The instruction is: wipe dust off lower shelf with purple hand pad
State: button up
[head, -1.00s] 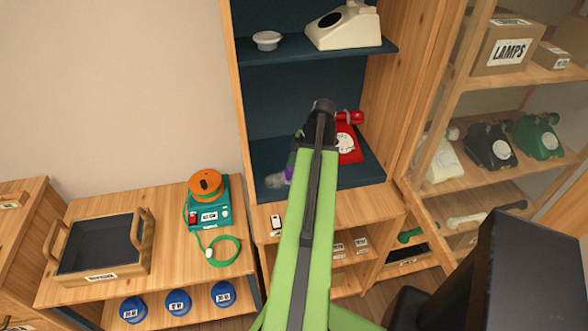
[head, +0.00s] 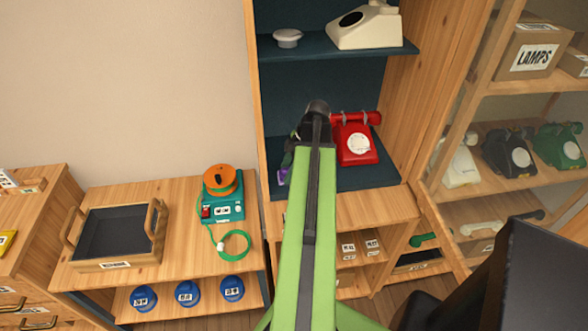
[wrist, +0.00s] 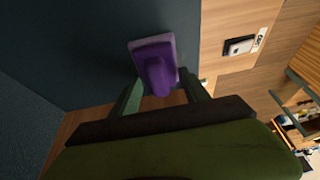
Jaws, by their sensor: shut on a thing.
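The purple hand pad (wrist: 155,64) is between my gripper's green fingers in the wrist view, its flat face toward the dark shelf surface. My gripper (wrist: 163,92) is shut on the pad's purple grip. In the head view a bit of the pad (head: 283,177) shows left of my arm, at the lower shelf (head: 362,178). My gripper (head: 287,163) is partly hidden there by my wrist. The lower shelf has a dark blue surface. I see no clear dust on its visible part; my arm covers some of it. I cannot tell whether the pad touches the shelf.
A red dial phone (head: 357,145) stands on the lower shelf, just right of my arm. The cabinet's wooden left side (head: 254,110) is close to the pad.

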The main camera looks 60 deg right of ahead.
jog(key=shift+w+a+f, duration=0.1)
jog(key=shift+w+a, duration=1.15)
jog(key=shift+w, duration=0.05)
notch_tip(320, 180, up, 6)
jog(key=p, duration=0.5)
jog(key=shift+p, duration=0.4)
notch_tip(320, 180, up, 3)
jog(key=p, duration=0.3)
jog(key=b, duration=0.7)
send_over(273, 180)
jog(key=s, duration=0.2)
jog(key=f, duration=0.4)
jog(key=d+f, duration=0.1)
jog(key=f, duration=0.2)
jog(key=shift+w, duration=0.25)
